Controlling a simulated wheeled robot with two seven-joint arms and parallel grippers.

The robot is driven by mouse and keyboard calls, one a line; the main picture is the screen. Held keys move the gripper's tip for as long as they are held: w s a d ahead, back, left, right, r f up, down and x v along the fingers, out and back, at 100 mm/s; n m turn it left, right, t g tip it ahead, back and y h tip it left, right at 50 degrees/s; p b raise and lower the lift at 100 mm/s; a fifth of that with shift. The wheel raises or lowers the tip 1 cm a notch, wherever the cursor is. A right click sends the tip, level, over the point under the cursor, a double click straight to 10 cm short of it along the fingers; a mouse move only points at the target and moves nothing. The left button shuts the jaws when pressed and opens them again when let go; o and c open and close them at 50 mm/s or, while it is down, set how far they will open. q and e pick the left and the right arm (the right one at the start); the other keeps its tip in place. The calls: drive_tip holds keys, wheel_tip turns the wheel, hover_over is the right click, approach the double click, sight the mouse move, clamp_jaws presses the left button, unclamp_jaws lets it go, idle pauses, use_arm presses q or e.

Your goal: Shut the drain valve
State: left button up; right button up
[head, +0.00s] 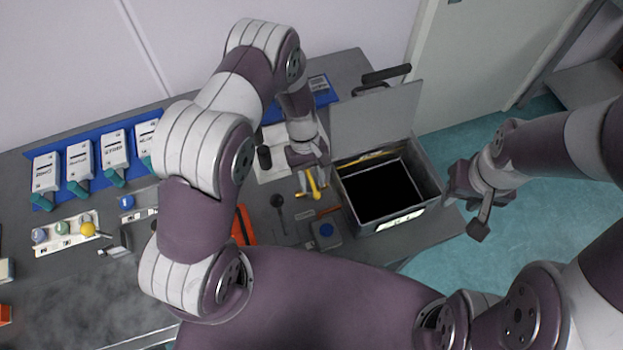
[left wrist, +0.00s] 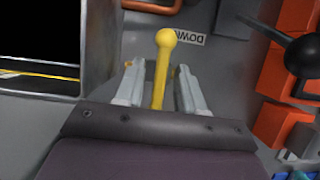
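A yellow lever with a ball knob (left wrist: 163,62) stands between the two grey fingers of my left gripper (left wrist: 158,88) in the left wrist view. Gaps show on both sides of the lever, so the gripper is open around it. In the head view, my left gripper (head: 311,184) reaches down over the yellow lever (head: 313,182) beside the open grey box. No label that I can read marks the drain valve. My right gripper (head: 479,214) hangs off the table's right side; its finger opening is unclear.
A black-knobbed lever (head: 277,200) stands left of the yellow one. The open grey box (head: 408,217) has a raised lid and a dark inside. Labelled white bottles (head: 79,165) stand on a blue rack at the left. An orange item (head: 244,226) lies nearby.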

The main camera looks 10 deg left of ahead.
use_arm(q)
drive_tip(key=b+v, duration=0.2)
drive_tip(key=v, duration=0.6)
drive_tip(key=shift+w+b, duration=0.15)
drive_tip(key=shift+b, duration=0.15)
drive_tip(key=p+v, duration=0.1)
drive_tip(key=v, duration=0.3)
